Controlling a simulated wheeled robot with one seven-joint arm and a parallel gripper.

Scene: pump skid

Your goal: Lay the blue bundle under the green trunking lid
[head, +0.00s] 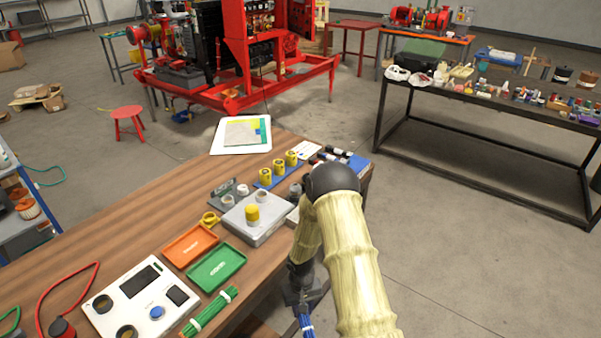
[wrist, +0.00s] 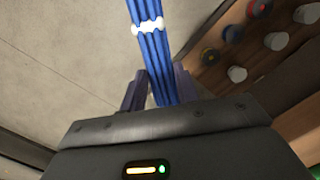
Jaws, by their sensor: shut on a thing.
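The blue bundle (wrist: 150,42) is a set of straight blue strands bound with white ties. My gripper (wrist: 160,88) is shut on it, and the bundle extends away from between the fingers. In the head view the bundle (head: 306,323) shows only in part at the bottom edge, below my gripper (head: 301,300), off the front edge of the wooden bench.
An orange piece (head: 190,244) lies beside the green one. A green bundle (head: 210,312) lies in front of it. Floor (head: 450,270) is free at right.

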